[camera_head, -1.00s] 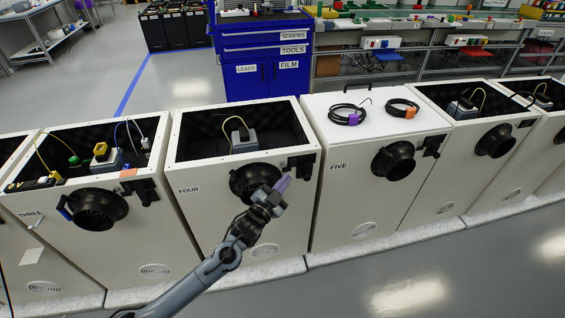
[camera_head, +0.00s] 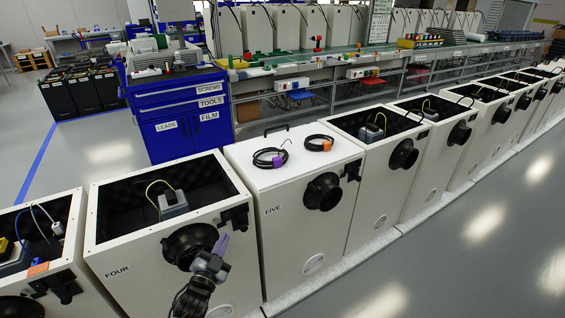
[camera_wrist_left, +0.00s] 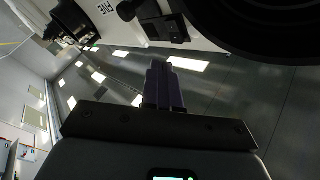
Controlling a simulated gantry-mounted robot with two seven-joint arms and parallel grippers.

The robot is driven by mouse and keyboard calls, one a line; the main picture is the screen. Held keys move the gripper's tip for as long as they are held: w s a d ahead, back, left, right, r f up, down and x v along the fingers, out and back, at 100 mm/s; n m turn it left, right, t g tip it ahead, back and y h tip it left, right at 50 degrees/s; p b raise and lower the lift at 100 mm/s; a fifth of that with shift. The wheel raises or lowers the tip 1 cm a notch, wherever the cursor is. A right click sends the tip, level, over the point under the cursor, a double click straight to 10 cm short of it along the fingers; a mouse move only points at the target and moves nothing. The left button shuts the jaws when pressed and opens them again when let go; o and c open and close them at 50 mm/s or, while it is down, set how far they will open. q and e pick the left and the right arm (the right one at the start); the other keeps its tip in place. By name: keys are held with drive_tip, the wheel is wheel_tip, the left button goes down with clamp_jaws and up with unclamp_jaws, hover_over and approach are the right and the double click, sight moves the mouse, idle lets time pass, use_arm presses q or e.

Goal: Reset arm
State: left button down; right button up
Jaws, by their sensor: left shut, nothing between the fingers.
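My left gripper (camera_head: 220,246) has purple fingers and is in front of cabinet FOUR (camera_head: 132,262), by its round black port (camera_head: 187,243). Whether it touches the port I cannot tell. In the left wrist view the fingers (camera_wrist_left: 162,72) are together with nothing between them, and a large black round part (camera_wrist_left: 275,28) fills the upper right. My right gripper is in none of the views.
Cabinet FIVE (camera_head: 278,233) is closed, with two black cable coils (camera_head: 269,159) on its lid. Open cabinets run on to the right. A blue tool cabinet (camera_head: 180,128) stands behind. The grey floor at the lower right (camera_head: 470,260) is clear.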

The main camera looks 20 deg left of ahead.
use_arm(q)
drive_tip(key=s+d+r+n+g+h+p, duration=0.15)
drive_tip(key=s+d+g+p, duration=0.4)
drive_tip(key=s, duration=0.55)
drive_tip(key=s+d+r+n+g+h+p, duration=0.1)
drive_tip(key=s+d+r+g+p, duration=0.2)
drive_tip(key=s+d+g+p, duration=0.5)
drive_tip(key=s+d+r+n+g+h+p, duration=0.1)
drive_tip(key=s+d+r+n+g+p, duration=0.2)
drive_tip(key=s, duration=1)
wheel_tip(320, 180, up, 36)
drive_tip(key=m+p, duration=0.1)
drive_tip(key=p, duration=3.7)
drive_tip(key=shift+w+a+r+m+t, duration=0.25)
drive_tip(key=shift+a+m+t, duration=0.1)
drive_tip(key=shift+y, duration=0.25)
